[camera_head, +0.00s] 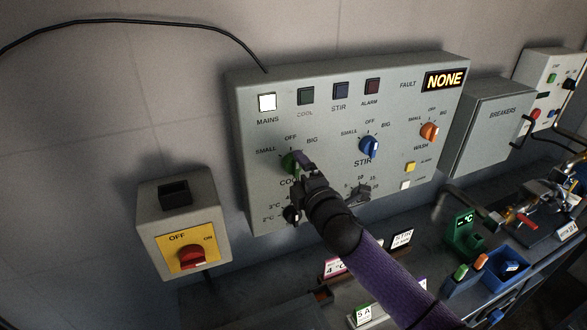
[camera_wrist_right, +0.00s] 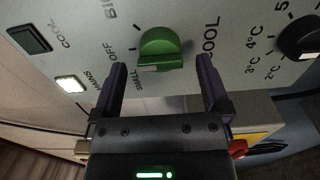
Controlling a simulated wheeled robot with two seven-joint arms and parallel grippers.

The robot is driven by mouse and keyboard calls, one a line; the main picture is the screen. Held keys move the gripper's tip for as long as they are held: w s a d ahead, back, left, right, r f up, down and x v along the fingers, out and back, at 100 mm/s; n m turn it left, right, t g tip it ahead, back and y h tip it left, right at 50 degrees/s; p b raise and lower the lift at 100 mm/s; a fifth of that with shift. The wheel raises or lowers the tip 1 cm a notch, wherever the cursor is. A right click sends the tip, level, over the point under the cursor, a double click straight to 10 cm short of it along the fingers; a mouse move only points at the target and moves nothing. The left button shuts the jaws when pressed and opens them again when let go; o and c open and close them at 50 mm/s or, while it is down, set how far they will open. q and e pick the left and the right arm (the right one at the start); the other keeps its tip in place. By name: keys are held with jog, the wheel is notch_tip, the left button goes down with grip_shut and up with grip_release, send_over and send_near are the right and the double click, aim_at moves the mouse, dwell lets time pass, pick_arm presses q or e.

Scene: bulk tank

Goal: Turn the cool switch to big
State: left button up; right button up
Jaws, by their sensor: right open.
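The green cool switch (camera_head: 288,162) is a rotary knob at the lower left of the grey control panel (camera_head: 250,105), partly hidden by my right gripper in the head view. In the right wrist view the green knob (camera_wrist_right: 165,47) shows whole, with SMALL, OFF and BIG lettered around it. Its pale mark appears on the side toward SMALL; the exact setting is hard to tell. My right gripper (camera_head: 301,168) is in front of the knob. In the wrist view its two fingers (camera_wrist_right: 162,66) are apart on either side of the knob, with nothing clearly held. My left gripper is out of view.
The blue stir knob (camera_head: 369,146) and orange wash knob (camera_head: 429,131) sit to the right. A black temperature dial (camera_wrist_right: 298,40) is below the cool switch. The mains lamp (camera_head: 267,102) is lit; the cool lamp (camera_head: 306,96) is dark. A red-handled switch box (camera_head: 191,257) is at left.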

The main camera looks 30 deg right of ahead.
jog(key=shift+w, duration=0.85)
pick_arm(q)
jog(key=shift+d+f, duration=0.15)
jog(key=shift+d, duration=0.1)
pick_arm(e)
jog(key=shift+w, duration=0.15)
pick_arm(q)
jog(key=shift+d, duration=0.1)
